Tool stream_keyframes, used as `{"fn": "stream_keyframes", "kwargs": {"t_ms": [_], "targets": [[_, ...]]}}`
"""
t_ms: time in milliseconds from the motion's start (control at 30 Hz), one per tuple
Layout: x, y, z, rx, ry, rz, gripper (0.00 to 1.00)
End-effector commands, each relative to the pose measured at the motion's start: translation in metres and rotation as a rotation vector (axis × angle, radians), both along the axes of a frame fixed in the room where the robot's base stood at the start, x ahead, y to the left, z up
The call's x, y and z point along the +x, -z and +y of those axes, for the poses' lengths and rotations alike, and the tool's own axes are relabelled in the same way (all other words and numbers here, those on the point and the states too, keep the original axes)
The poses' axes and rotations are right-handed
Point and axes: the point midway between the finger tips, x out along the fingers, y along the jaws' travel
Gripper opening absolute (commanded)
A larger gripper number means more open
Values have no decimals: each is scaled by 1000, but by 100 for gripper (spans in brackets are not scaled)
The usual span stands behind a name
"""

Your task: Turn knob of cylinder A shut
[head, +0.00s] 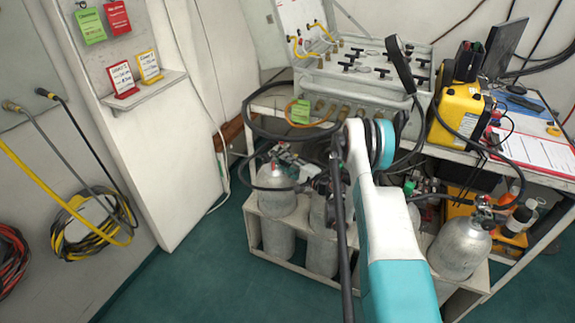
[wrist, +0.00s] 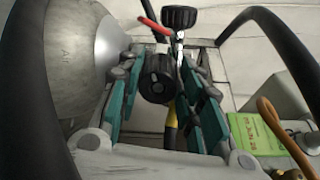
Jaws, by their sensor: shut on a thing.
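In the wrist view, my gripper (wrist: 159,70) has its teal-padded fingers closed on the two sides of a black round knob (wrist: 155,84). A grey metal cylinder (wrist: 75,55) with faint lettering stands close on the left of the fingers. A second black ribbed knob (wrist: 180,17) and a red part (wrist: 153,27) show beyond the fingertips. My arm hides much of the middle of the rack. I cannot read which cylinder is A.
A white rack (head: 254,231) holds several cylinders under the bench; another cylinder (head: 460,250) stands at right. Black hoses loop around the valves. A grey panel case (head: 360,85) and a yellow unit (head: 458,115) stand on the bench. A green tag (wrist: 248,135) hangs right of the fingers.

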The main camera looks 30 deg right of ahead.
Motion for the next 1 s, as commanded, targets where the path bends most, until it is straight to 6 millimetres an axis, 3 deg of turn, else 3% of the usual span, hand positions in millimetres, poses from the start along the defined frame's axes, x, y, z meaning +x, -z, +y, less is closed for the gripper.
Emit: {"fn": "stream_keyframes", "kwargs": {"t_ms": [1000], "targets": [[0, 0, -3, 916, 2, 297, 10]]}}
